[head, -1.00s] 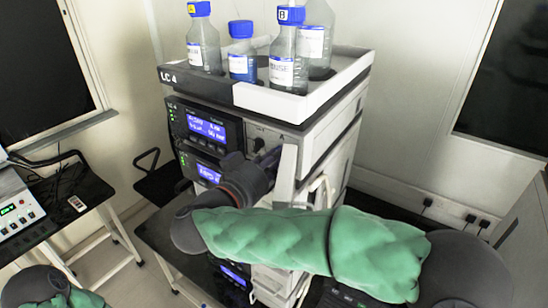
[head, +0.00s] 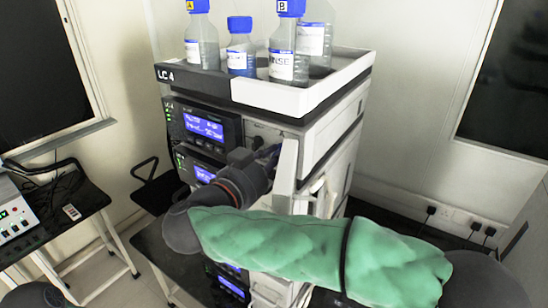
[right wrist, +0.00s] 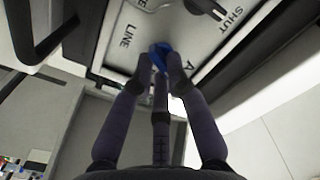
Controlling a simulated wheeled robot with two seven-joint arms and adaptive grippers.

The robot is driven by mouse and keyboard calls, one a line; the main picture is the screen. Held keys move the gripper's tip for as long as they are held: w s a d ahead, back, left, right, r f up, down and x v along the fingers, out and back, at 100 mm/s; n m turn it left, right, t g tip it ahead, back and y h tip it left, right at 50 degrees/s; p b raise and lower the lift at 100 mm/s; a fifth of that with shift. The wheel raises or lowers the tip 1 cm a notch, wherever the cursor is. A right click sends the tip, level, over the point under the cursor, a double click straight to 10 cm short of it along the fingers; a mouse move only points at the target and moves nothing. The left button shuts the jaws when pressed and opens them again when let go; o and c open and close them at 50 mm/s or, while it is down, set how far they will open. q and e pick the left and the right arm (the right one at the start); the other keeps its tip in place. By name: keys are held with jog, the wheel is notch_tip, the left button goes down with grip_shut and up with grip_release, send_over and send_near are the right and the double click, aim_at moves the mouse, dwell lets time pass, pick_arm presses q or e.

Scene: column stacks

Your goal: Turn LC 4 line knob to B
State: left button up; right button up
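The LC 4 stack (head: 180,76) stands in the middle of the head view, with its name on the top tray's front. In the right wrist view the blue line knob (right wrist: 158,50) sits on a pale panel beside the word LINE. The letter A shows to its right; the B mark is not visible. My right gripper (right wrist: 159,61) has its fingertips drawn in around the knob, which shows between them. The fingers hide part of the knob, so its pointing direction is unclear. In the head view my right gripper (head: 262,160) is at the upper front panel.
Bottles with blue caps, including a rinse bottle (head: 284,60), stand in the tray above. A dark second knob (right wrist: 206,7) sits near SHUT. A lit display (head: 203,126) is left of my gripper. A side table (head: 60,228) with an instrument stands at left.

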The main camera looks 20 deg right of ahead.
jog(key=o, duration=0.4)
jog(key=shift+w+a, duration=0.1)
jog(key=shift+v, duration=4.05)
